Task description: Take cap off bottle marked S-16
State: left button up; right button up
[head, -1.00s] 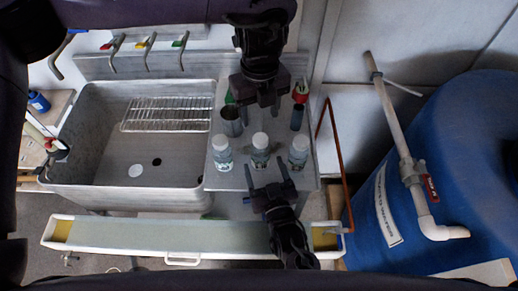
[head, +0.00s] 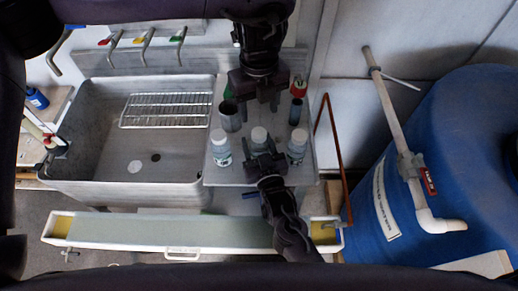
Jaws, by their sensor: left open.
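Three clear bottles with white caps stand upright in a row on the grey counter (head: 231,178): a left bottle (head: 221,149), a middle bottle (head: 259,136) and a right bottle (head: 297,149). Their labels are too small to read, so I cannot tell which is S-16. My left gripper (head: 262,106) hangs from above, open and empty, just behind the middle bottle's cap. My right gripper (head: 262,148) comes from the front, with its fingers at the middle bottle's body, partly hiding it. Whether its fingers touch the bottle is unclear.
A metal cup (head: 230,117) and a dark cylinder (head: 295,112) stand behind the bottles. A red-topped object (head: 298,87) is at the back right. A sink (head: 110,160) with a wire rack (head: 166,111) lies left. A blue barrel (head: 450,150) stands right. A long tray (head: 160,233) runs in front.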

aim_at(259, 133)
grip_shut()
pick_arm(q)
jog(key=m, duration=1.9)
jog(key=shift+s+m, duration=0.1)
jog(key=shift+m, duration=0.3)
jog(key=m, duration=1.1)
jog(key=shift+f+m, duration=0.4)
jog(key=shift+f, duration=3.6)
